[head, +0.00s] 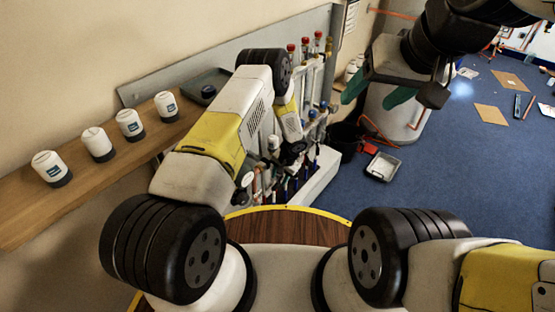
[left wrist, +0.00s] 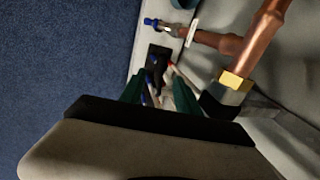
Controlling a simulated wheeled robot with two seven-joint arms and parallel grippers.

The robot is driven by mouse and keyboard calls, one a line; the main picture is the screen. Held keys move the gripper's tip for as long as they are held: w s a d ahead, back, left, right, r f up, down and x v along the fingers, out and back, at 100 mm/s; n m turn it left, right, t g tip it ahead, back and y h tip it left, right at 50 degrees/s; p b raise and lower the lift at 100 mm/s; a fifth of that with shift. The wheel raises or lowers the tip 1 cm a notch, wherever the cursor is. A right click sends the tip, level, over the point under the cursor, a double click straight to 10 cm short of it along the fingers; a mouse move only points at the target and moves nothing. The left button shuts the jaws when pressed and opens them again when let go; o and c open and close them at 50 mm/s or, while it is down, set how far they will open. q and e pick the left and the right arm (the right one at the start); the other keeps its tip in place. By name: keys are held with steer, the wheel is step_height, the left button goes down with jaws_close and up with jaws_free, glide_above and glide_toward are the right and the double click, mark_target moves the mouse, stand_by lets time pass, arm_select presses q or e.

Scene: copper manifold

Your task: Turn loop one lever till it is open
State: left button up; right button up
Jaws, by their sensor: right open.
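The copper manifold stands against the back wall in the head view, with red-topped and blue-capped fittings; my left arm covers much of it. In the left wrist view a copper pipe (left wrist: 262,45) runs down to a brass fitting (left wrist: 235,80). A dark lever-like part (left wrist: 157,62) lies just beyond the fingertips; I cannot tell which loop it belongs to. My left gripper (left wrist: 160,88) has green fingers apart, with small pale and blue parts showing between them. It is mostly hidden in the head view. My right gripper (head: 374,93) is open and empty, away from the manifold.
A wooden shelf (head: 75,170) with several white canisters runs along the left wall. A small blue-tipped fitting (left wrist: 152,22) shows near the pipe.

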mark_target(277, 185)
arm_select(q)
steer(key=x, duration=0.5)
jaws_close()
stand_by(1.4)
